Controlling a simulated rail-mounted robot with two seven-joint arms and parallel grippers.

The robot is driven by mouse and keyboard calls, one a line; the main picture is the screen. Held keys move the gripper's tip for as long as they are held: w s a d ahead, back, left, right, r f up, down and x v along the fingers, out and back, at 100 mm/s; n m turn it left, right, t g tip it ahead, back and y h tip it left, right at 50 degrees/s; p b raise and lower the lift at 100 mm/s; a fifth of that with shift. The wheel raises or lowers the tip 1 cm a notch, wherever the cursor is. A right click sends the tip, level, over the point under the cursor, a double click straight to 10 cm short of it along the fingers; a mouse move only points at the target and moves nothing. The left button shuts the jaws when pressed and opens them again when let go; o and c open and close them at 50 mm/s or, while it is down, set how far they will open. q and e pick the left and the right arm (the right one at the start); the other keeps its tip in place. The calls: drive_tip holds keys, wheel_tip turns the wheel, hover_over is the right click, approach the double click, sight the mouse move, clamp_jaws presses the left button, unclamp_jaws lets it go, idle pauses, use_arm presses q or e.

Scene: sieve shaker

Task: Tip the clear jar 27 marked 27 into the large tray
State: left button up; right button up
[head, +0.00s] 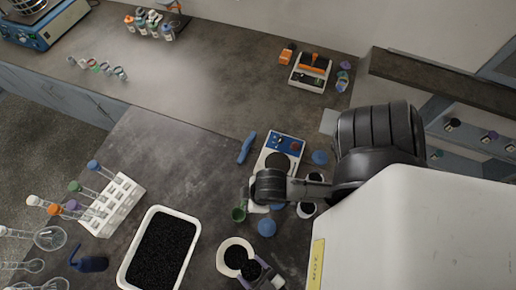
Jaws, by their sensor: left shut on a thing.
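The large tray (128,270) is white and lies at the lower left of the bench, with a wide bed of black grains inside. My left gripper (252,273) is at the bottom edge, right of the tray, shut on a small round jar (250,268) with dark contents. Most of the gripper and the jar's lower part are cut off or hidden, and no number 27 can be read. The held jar overlaps the edge of a white dish (223,247) with dark material; I cannot tell whether they touch. My right gripper is not seen.
A rack of tubes (113,207) and glass flasks (50,238) stand left of the tray. A scale (283,152), blue lids (267,228), a green cup (238,214) and a dark-filled jar (306,210) crowd the right. Clear bench lies above the tray.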

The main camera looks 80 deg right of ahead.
use_arm(q)
drive_tip(key=w+a+m+y+b, duration=0.1)
drive_tip(key=w+a+m+b, duration=0.1)
drive_tip(key=w, duration=0.9)
drive_tip(key=w+a+f+m+g+b, duration=0.1)
drive_tip(key=w+a+m+b, duration=0.1)
drive_tip(key=w, duration=1)
drive_tip(key=w+a+f+m+g+y+b, duration=0.1)
drive_tip(key=w+a+m+b, duration=0.2)
drive_tip(key=w, duration=0.9)
drive_tip(key=shift+a+y, duration=0.3)
drive_tip(key=shift+a, duration=0.3)
idle(1.3)
